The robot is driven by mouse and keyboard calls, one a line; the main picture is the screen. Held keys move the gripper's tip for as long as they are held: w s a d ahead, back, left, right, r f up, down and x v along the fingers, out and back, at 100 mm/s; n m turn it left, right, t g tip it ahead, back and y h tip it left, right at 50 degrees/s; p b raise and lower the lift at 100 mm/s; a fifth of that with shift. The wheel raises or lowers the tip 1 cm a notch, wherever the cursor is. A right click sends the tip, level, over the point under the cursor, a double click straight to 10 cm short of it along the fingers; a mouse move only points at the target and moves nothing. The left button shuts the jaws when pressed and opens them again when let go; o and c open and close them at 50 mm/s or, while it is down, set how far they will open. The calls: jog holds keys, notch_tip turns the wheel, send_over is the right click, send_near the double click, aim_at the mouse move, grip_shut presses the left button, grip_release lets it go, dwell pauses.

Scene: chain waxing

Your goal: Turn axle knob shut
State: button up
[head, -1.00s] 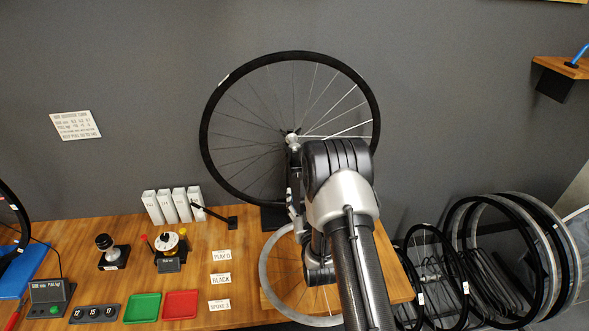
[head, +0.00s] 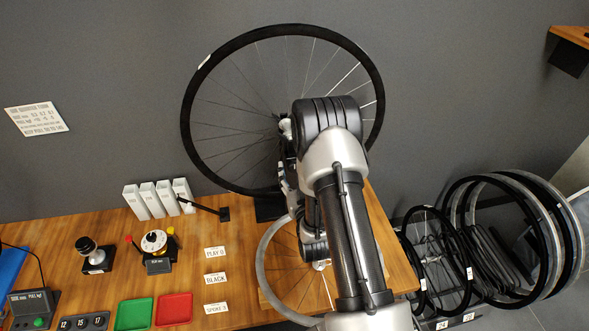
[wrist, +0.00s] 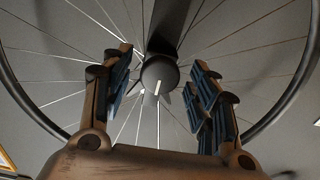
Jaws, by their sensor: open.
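The axle knob (wrist: 159,78) is a dark round knob with a pale line across its face, at the centre of the spoked wheel in the wrist view. The line stands close to upright. My gripper (wrist: 160,80) is open, with one blue-padded finger on each side of the knob and visible gaps between. I cannot tell how far the fingertips are from it in depth. In the head view the black-rimmed wheel (head: 205,64) stands upright against the wall, and my arm hides most of the hub and gripper.
The wooden bench (head: 100,245) holds a green tray (head: 134,313), a red tray (head: 173,309), white boxes (head: 158,199) and a dial device (head: 155,242). A silver wheel (head: 262,262) is by my arm. Several wheels (head: 480,250) stand in a rack at the right.

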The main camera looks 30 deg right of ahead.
jog(key=c, duration=1.1)
